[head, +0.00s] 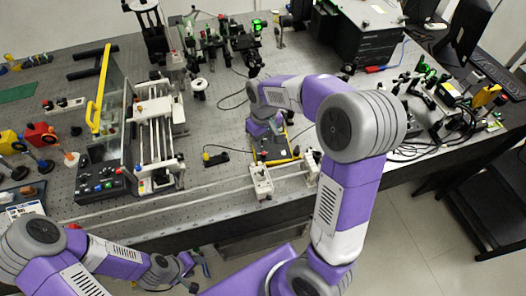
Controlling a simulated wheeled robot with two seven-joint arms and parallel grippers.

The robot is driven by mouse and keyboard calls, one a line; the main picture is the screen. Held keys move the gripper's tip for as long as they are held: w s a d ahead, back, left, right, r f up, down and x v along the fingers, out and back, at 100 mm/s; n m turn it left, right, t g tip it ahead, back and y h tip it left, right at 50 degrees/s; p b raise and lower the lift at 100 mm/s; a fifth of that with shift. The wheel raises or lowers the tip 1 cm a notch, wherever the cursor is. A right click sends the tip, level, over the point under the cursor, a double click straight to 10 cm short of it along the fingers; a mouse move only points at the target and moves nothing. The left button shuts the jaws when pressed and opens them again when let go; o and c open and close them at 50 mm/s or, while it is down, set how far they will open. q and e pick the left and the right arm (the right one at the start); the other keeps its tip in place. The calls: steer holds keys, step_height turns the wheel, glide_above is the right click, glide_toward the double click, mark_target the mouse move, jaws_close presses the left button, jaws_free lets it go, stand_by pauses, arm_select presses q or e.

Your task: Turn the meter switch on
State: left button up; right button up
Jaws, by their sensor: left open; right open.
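A yellow-edged, dark-faced device (274,158), which looks like the meter, lies on the bench near the front edge. My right arm reaches over it from the right. My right gripper (267,134) points down at the far part of the meter and hides some of it. The switch cannot be made out, and I cannot tell whether the fingers touch the meter. My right gripper is open. My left gripper (192,266) is open and empty, low in front of the bench's front edge, well away from the meter.
White rail blocks (262,184) stand just in front of the meter. A small black box (215,157) with a cable lies to its left. A framed instrument with a yellow handle (99,88) stands further left. Optics and a dark box (362,35) fill the back.

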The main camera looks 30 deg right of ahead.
mark_target(264, 153)
step_height(264, 153, down, 6)
steer(key=shift+r+b, duration=0.25)
steer(key=shift+b, duration=0.2)
